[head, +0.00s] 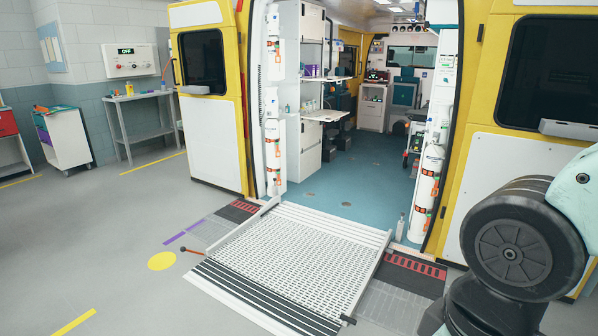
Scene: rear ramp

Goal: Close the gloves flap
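I see no flap that I can identify by a label as the gloves flap. Inside the ambulance, on the left, a tall white cabinet (312,28) has two light panels standing out level from its front. The upper panel (326,79) is beside small purple items (311,70). The lower panel (323,116) sticks out over the blue floor. Whether either panel is a flap or a fixed shelf is too small to tell. My gripper is not in view; only part of my arm shows at the lower right.
A white ramp (290,258) lies lowered from the rear doorway to the grey floor. White gas cylinders (429,180) stand at the doorway's right side. The open yellow door (208,100) is on the left. The blue floor (362,180) inside is largely clear.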

